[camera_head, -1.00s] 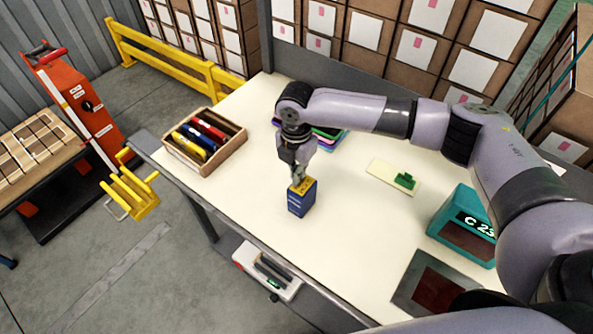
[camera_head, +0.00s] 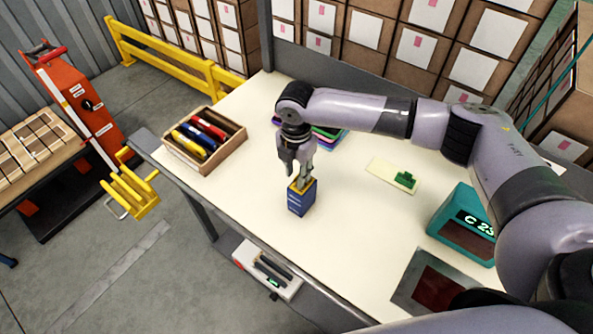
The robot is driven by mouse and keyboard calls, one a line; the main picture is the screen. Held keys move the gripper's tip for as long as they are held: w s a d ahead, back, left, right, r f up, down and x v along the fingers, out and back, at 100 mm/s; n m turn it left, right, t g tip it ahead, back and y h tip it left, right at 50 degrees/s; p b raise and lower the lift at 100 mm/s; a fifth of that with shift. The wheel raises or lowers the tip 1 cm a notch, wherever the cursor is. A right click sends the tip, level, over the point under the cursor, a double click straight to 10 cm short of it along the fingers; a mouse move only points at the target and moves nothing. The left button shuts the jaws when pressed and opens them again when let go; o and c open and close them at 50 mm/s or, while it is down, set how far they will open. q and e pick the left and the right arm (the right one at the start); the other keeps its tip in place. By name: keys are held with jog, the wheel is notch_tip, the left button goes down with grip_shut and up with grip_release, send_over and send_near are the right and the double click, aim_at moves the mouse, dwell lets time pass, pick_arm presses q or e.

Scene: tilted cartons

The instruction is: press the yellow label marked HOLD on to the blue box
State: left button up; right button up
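The blue box (camera_head: 302,203) stands upright on the pale table top near its front left edge. The yellow label (camera_head: 293,187) lies at the top of the blue box; its print is too small to read and my fingers cover part of it. My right gripper (camera_head: 303,180) points down over the box, with its fingertips at the label. The frames do not clearly show whether its fingers are open or shut. My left gripper is not in view.
A wooden tray (camera_head: 236,151) with coloured markers stands to the left. Stacked coloured trays (camera_head: 330,138) lie behind my gripper. A pale plate with a green piece (camera_head: 405,180), a teal display box (camera_head: 463,226) and a grey-framed dark red pad (camera_head: 435,288) are to the right.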

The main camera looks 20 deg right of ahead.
notch_tip(320, 180, up, 18)
jog(key=p, duration=0.7)
jog(key=shift+p, duration=0.35)
dwell(0.4)
dwell(0.4)
